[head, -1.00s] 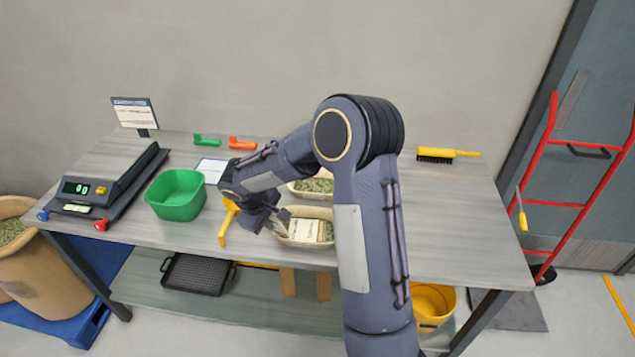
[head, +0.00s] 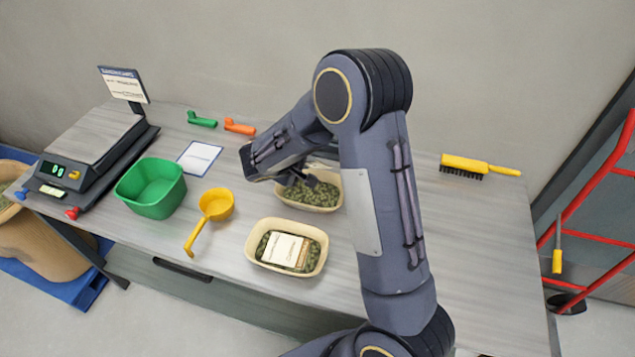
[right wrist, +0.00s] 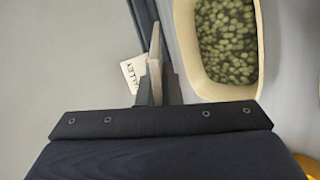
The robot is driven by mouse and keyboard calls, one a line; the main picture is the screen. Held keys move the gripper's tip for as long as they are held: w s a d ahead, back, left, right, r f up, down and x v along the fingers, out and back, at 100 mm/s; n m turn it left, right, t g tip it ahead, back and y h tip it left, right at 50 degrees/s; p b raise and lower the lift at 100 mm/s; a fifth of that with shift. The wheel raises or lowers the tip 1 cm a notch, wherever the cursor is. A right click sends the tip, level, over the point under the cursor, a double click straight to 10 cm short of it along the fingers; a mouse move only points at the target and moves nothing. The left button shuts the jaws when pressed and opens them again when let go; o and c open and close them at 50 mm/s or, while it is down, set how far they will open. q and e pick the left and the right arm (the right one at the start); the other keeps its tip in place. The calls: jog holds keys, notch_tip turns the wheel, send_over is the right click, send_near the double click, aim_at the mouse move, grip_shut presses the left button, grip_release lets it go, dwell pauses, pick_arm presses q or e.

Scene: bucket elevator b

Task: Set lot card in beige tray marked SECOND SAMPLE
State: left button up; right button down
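My right gripper (head: 300,183) is over the left part of the rear beige tray (head: 336,199), which holds green pellets; my arm hides part of it. In the right wrist view my fingers (right wrist: 157,85) are closed on a thin beige upright piece, with a white lettered face (right wrist: 132,72) beside it; this appears to be a lot card. A pellet-filled beige tray (right wrist: 182,40) is right of the fingers there. The front beige tray (head: 255,232) holds pellets and a white card (head: 285,249) lying on them. I cannot read any SECOND SAMPLE marking. My left gripper is not in view.
A yellow scoop (head: 216,204), a green bin (head: 152,186) and a white sheet (head: 199,157) are left of the trays. A scale (head: 90,150) is at the far left. A yellow brush (head: 470,166) lies back right.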

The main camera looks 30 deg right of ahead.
notch_tip(320, 180, down, 10)
jog(key=b, duration=0.6)
jog(key=shift+r, duration=0.2)
jog(key=shift+f+b, duration=0.2)
jog(key=shift+b, duration=0.35)
jog(key=c, duration=1.8)
grip_release()
jog(key=shift+r, duration=0.1)
jog(key=shift+p+v, duration=0.65)
jog(key=shift+v, duration=3.35)
